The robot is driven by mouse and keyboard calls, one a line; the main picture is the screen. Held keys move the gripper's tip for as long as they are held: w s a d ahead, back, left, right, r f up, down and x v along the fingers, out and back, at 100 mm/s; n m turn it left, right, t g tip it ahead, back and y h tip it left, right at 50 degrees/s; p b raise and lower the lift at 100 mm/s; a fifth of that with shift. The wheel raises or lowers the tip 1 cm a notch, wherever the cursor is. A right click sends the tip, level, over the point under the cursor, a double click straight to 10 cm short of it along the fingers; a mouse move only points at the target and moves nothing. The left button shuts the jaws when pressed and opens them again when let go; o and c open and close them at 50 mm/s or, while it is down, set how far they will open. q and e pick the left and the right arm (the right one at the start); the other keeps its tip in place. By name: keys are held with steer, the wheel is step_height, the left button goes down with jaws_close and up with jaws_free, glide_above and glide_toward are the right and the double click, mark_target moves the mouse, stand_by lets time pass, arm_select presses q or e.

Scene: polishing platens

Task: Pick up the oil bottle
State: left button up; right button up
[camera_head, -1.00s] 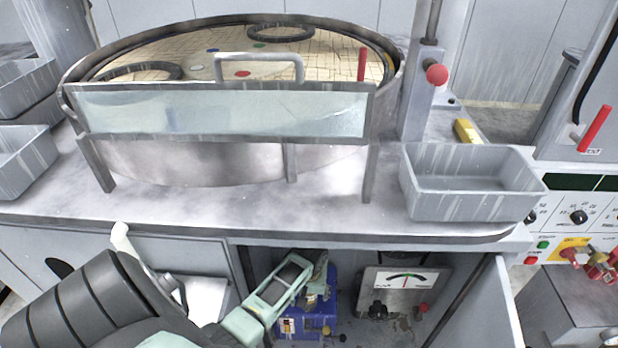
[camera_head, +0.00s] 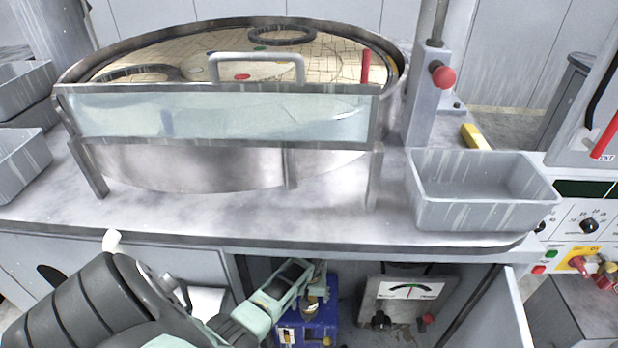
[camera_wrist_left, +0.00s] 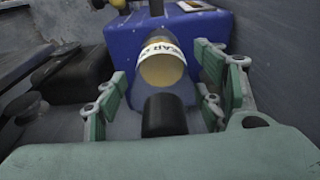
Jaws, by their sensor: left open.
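The oil bottle (camera_wrist_left: 163,68) shows in the left wrist view, with an amber body, a pale label and a black cap toward the camera. A small amber part of it (camera_head: 311,308) shows in the head view beside my gripper. My left gripper (camera_wrist_left: 162,95) is open, with one pale green finger on each side of the bottle. Whether the fingers touch it I cannot tell. In the head view my left gripper (camera_head: 300,278) reaches into the open cabinet under the worktop. The bottle's far end is hidden. My right gripper is not in view.
A blue unit (camera_head: 322,322) stands in the cabinet close by the bottle. A grey gauge box (camera_head: 405,305) stands to its right, and an open door (camera_head: 508,310) bounds the cabinet. The worktop edge (camera_head: 380,247) overhangs the opening. A grey tray (camera_head: 485,210) sits on the worktop.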

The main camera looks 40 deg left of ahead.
arm_select(q)
steer(key=shift+r, duration=0.1)
steer(key=c, duration=1.5)
steer(key=shift+c, duration=0.2)
